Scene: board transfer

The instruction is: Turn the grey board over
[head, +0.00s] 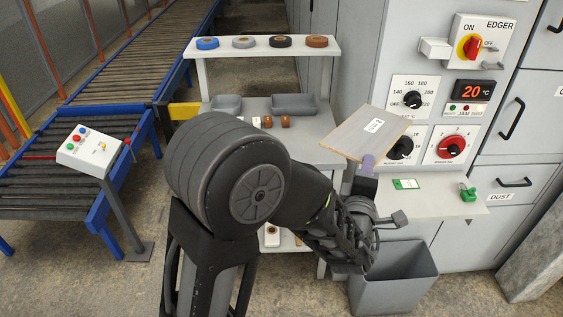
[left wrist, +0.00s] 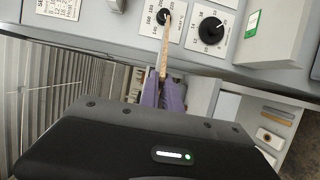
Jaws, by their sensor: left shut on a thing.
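The board (head: 352,134) is a thin greyish-brown panel with a white label on the face towards the head camera. It is held up in front of the edger's dials, slightly tilted. My left gripper (head: 367,165) is shut on its lower right edge, with a purple finger showing there. In the left wrist view the board (left wrist: 165,45) shows nearly edge-on between the purple fingers of the left gripper (left wrist: 165,92). The board's other face is hidden in the head view. My right gripper is not in view.
Behind the board is the edger panel with dials (head: 450,147) and a red switch (head: 472,47). A grey bin (head: 395,290) stands below. Tape rolls (head: 279,41) line the shelf.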

